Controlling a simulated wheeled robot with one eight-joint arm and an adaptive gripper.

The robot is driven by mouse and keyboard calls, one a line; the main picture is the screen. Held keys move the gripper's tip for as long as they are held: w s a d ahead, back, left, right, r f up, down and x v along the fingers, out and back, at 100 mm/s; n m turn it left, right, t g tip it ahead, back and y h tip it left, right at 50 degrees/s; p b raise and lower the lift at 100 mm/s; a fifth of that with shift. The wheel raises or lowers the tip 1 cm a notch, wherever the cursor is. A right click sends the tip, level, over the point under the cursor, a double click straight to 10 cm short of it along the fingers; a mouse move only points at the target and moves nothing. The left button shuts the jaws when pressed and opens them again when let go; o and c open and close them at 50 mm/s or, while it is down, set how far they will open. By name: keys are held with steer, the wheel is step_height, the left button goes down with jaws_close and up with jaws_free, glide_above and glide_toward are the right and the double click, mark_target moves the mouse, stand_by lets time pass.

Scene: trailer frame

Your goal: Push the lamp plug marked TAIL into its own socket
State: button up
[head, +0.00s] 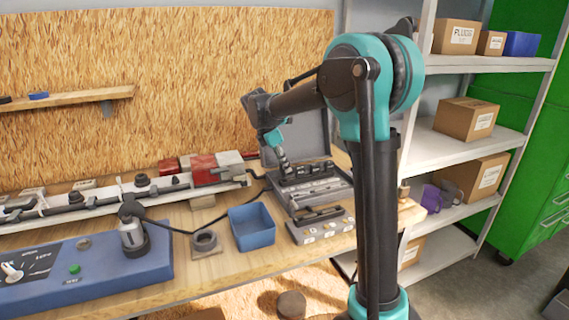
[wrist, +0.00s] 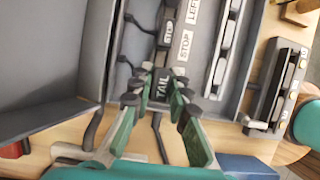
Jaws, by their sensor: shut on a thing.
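The plug marked TAIL (wrist: 161,86) is a dark block with a white label in the wrist view. My gripper (wrist: 158,92) has its green-backed fingers on both sides of it and is shut on it. The plug is at the near edge of the open grey case (wrist: 203,102), with a dark lead running below it. In the head view my gripper (head: 284,166) is low over the left part of that case (head: 338,197); the plug cannot be made out there. The trailer frame (head: 100,205) lies along the bench at left, with red lamps (head: 200,165). I cannot tell which socket is TAIL's.
A black cable crosses the bench.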

mark_target(284, 172)
steer(key=shift+f, duration=0.25)
steer(key=shift+f, duration=0.4)
steer(key=shift+f, duration=0.2)
stand_by(0.4)
steer(key=shift+f, duration=0.4)
steer(key=shift+f, duration=0.5)
stand_by(0.5)
steer(key=o, duration=0.8)
steer(key=shift+o, duration=0.2)
